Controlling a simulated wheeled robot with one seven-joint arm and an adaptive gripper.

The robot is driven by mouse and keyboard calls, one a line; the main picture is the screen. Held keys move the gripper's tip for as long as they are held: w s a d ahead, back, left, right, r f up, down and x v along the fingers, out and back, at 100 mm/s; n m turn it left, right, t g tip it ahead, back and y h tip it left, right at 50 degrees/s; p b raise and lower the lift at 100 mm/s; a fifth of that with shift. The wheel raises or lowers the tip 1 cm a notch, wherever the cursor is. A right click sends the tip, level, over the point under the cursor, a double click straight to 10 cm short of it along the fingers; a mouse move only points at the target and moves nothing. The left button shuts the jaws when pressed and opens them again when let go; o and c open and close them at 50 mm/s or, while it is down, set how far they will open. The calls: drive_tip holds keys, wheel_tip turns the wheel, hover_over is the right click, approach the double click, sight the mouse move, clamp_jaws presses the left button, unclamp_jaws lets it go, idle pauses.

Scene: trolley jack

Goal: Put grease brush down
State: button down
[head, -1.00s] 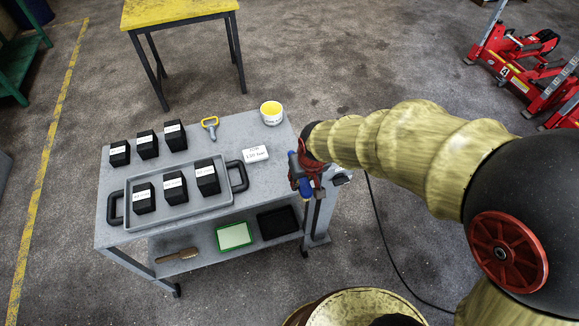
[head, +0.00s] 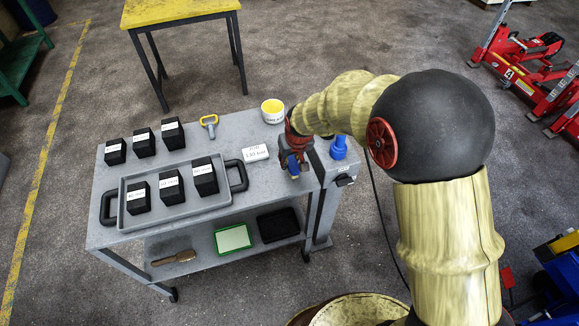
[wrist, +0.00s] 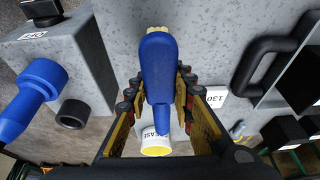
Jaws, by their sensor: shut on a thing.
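The grease brush (wrist: 158,68) has a thick blue handle and a pale bristle end at the top of the wrist view. My gripper (wrist: 158,92) is shut on its blue handle. In the head view, my gripper (head: 294,150) is over the right part of the grey trolley top (head: 252,178), with a blue part of the brush (head: 291,165) showing below it. I cannot tell whether the brush touches the top. The white grease pot (head: 272,111) with yellow contents stands at the back right of the trolley; it also shows in the wrist view (wrist: 155,144).
A white 130 card (head: 256,153) lies left of my gripper. A blue fitting (head: 338,147) stands to the right. A grey tray (head: 158,220) holds several black blocks. The lower shelf carries a brown brush-like thing (head: 175,257).

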drive_tip(key=shift+b+x, duration=0.6)
drive_tip(key=shift+x, duration=1.45)
drive_tip(key=shift+s+d, duration=0.1)
drive_tip(key=shift+s, duration=0.05)
drive_tip(key=shift+f, duration=0.45)
drive_tip(key=shift+s+f+b, duration=0.1)
drive_tip(key=shift+f+b, duration=0.1)
drive_tip(key=shift+b, duration=0.1)
drive_tip(key=c, duration=1.5)
unclamp_jaws()
drive_tip(key=shift+f, duration=0.2)
drive_tip(key=shift+c, duration=0.2)
drive_tip(key=shift+r, duration=0.15)
